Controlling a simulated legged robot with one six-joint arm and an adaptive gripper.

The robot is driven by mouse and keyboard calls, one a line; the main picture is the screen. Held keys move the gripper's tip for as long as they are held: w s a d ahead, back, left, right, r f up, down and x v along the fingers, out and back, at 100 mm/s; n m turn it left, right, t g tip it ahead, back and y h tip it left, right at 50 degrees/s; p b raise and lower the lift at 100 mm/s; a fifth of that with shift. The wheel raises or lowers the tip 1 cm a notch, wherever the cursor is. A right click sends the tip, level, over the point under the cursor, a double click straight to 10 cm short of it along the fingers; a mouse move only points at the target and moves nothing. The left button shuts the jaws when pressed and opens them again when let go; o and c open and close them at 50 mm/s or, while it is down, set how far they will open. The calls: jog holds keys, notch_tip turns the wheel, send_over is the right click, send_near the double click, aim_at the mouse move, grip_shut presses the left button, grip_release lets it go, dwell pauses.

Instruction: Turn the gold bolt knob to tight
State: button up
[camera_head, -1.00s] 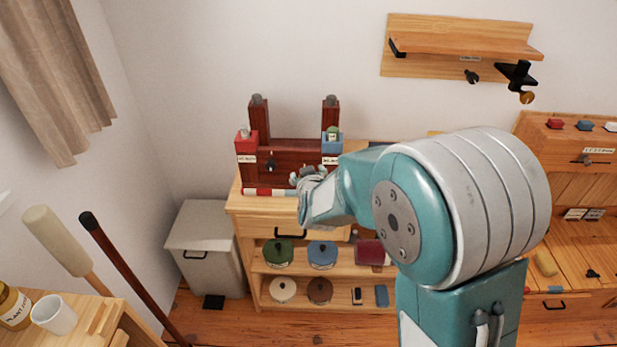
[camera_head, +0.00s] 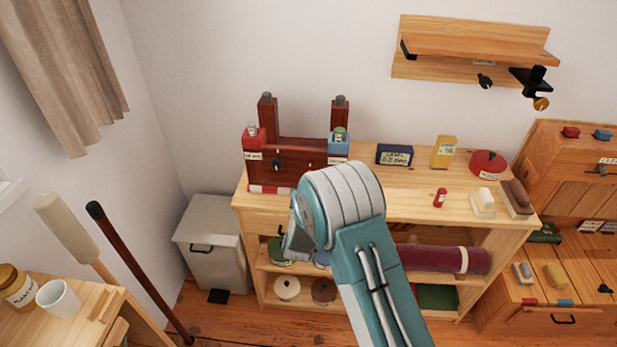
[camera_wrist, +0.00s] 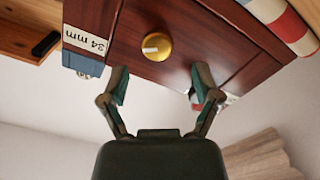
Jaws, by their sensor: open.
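The gold bolt knob (camera_wrist: 157,46) is round with a pale mark across its face. In the head view the brace (camera_head: 305,150) stands on the left end of the wooden cabinet; I cannot make out the gold knob clearly there. My gripper (camera_wrist: 161,83) is open and empty, its two fingers spread below the knob in the wrist view and apart from it. In the head view my arm mostly hides the gripper, in front of the cabinet.
The cabinet top (camera_head: 400,190) holds a blue level box (camera_head: 394,154), a yellow box (camera_head: 443,152) and a red round container (camera_head: 487,164). A wall shelf (camera_head: 475,48) with a black clamp is above. A grey bin (camera_head: 212,240) stands left of the cabinet.

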jog(key=w, duration=0.5)
jog(key=shift+w+d, duration=0.15)
jog(key=shift+w, duration=0.2)
grip_shut()
